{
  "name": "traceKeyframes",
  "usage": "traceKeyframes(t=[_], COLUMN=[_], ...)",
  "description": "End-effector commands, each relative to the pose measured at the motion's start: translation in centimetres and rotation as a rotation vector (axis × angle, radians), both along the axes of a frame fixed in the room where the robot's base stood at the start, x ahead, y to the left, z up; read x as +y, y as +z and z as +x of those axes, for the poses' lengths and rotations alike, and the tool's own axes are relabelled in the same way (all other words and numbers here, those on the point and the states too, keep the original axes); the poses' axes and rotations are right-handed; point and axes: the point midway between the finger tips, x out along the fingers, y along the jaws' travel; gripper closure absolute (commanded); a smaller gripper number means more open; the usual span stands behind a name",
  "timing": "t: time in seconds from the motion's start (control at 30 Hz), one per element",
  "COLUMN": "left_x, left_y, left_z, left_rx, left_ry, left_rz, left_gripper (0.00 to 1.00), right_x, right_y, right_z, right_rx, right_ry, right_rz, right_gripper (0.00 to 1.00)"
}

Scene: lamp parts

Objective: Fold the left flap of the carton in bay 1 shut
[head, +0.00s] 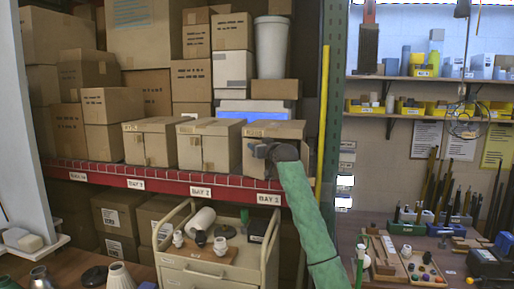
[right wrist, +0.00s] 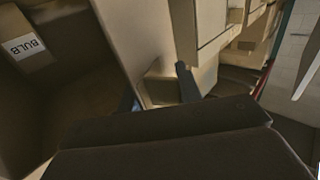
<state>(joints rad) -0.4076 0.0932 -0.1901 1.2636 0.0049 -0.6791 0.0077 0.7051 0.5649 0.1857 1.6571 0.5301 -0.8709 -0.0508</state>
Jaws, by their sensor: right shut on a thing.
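The carton in bay 1 (head: 159,146) stands on the red-edged shelf, left of two similar cartons. Its front shows a vertical seam; its flaps cannot be told apart clearly at this size. My right gripper (head: 262,151) is at the front of the bay 3 carton (head: 285,131), well right of bay 1, and covers part of it. In the right wrist view, my right gripper (right wrist: 160,96) is shut on a tan cardboard panel (right wrist: 128,35), seemingly a flap of that carton. My left gripper is out of view.
The bay 2 carton (head: 209,146) stands between the other two. The shelf edge (head: 110,178) runs below them. A cream trolley (head: 215,268) with parts stands in front. A yellow pole (head: 322,125) and green upright (head: 330,80) rise right of bay 3.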

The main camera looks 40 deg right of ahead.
Motion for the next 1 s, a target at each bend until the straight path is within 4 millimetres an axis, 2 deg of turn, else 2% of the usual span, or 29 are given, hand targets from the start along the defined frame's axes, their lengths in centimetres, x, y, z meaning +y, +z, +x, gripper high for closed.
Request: traceKeyframes(t=[0.53,0.57,0.63,1.0], left_x=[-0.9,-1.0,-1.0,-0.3], left_y=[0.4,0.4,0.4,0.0], left_z=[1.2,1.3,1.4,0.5], left_rx=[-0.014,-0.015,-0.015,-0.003], left_ry=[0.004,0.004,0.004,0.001], left_rz=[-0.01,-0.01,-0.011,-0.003], left_gripper=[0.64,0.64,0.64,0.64], right_x=[0.0,0.0,0.0,0.0], right_y=[-0.3,-0.3,-0.3,-0.3], right_z=[0.0,0.0,0.0,-0.3], right_rx=[0.004,0.004,0.004,0.002], right_ry=[0.0,0.0,0.0,0.0], right_rz=[0.0,0.0,0.0,0.0], right_gripper=[1.0,0.61,0.49,0.49])
